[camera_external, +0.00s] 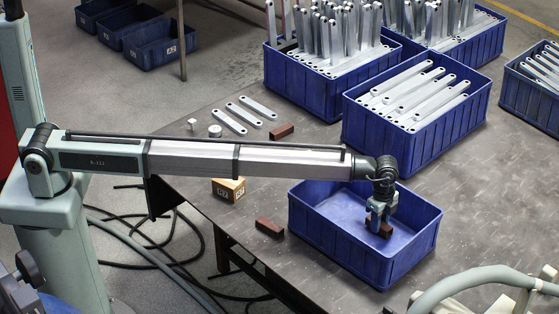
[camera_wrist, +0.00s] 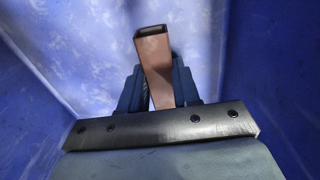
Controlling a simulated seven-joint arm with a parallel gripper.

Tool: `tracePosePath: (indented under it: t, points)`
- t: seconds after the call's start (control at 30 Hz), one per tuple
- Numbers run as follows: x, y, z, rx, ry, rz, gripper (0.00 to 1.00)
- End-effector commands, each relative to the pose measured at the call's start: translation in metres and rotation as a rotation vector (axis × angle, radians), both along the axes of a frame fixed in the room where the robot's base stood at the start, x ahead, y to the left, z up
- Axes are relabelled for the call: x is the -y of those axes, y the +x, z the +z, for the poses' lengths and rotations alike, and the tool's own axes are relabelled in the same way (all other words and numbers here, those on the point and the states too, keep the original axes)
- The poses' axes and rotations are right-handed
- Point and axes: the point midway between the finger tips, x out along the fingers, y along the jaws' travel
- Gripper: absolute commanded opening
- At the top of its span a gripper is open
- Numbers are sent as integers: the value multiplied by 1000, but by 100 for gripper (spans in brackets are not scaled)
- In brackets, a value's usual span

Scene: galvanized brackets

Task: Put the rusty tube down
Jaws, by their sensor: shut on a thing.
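My gripper (camera_external: 378,219) is inside the empty-looking blue bin (camera_external: 330,246) at the front of the table, near its right side. It is shut on a rusty tube (camera_wrist: 155,65), a short brown piece with an open square end. The tube also shows below the jaws in the external view (camera_external: 379,230). In the wrist view the jaws (camera_wrist: 158,88) grip the tube and blue bin walls surround it. I cannot tell whether the tube touches the bin floor.
Two other brown tubes lie on the table (camera_external: 470,165), one behind the bin (camera_external: 282,131) and one to its left (camera_external: 269,228). A wooden block (camera_external: 229,190) sits left of the bin. A bin of flat brackets (camera_external: 400,140) stands behind. Several loose brackets lie at the back left.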

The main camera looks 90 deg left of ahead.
Motion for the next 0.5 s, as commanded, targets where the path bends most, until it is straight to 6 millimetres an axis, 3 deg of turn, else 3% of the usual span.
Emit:
tracePosePath:
  t: [0.43, 0.47, 0.5]
  points:
    - [0, 0, -9, 0, 0, 0, 0]
    - [0, 0, -10, -1, -1, 0, 32]
    - [0, 0, -9, 0, 0, 0, 36]
